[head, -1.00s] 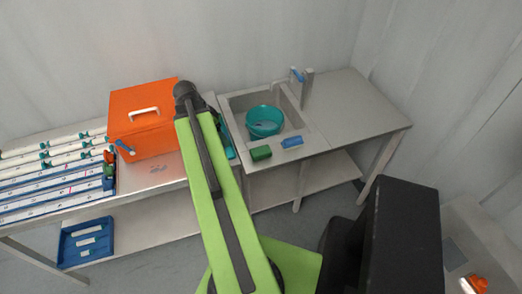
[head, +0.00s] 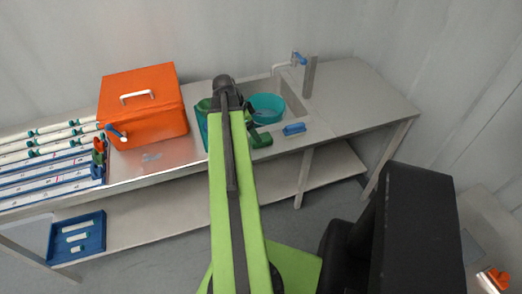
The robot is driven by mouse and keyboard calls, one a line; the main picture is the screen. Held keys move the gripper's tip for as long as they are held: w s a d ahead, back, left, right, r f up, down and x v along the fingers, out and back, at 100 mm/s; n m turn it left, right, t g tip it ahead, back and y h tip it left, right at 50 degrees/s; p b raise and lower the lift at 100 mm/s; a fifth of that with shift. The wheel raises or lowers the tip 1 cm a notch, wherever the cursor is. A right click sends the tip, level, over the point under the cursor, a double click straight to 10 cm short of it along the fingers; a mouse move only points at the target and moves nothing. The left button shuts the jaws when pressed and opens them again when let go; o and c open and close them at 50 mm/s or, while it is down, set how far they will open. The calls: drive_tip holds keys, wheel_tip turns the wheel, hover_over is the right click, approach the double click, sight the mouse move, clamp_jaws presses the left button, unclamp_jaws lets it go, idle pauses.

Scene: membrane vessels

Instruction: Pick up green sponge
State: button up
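The green sponge (head: 261,139) lies on the front edge of the sink counter, just right of my arm. My arm's dark end reaches over the left side of the sink, and a small dark part of my gripper (head: 250,122) shows just behind and left of the sponge. Most of the gripper is hidden by the arm, so I cannot tell whether its fingers are open, or whether it touches the sponge.
A blue sponge (head: 294,129) lies to the right of the green one. A teal basin (head: 266,108) sits in the sink behind them, near a blue-handled tap (head: 299,58). An orange box (head: 145,105) stands to the left. The counter's right side is clear.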

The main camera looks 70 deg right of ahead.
sight(266, 138)
drive_tip(key=shift+s+d+f, duration=0.15)
drive_tip(key=shift+f, duration=0.55)
drive_tip(key=shift+r, duration=0.1)
drive_tip(key=b+x, duration=0.5)
drive_tip(key=shift+s+d, duration=0.15)
drive_tip(key=shift+d, duration=0.1)
drive_tip(key=shift+r+p, duration=0.15)
drive_tip(key=shift+p, duration=0.15)
drive_tip(key=c, duration=1.6)
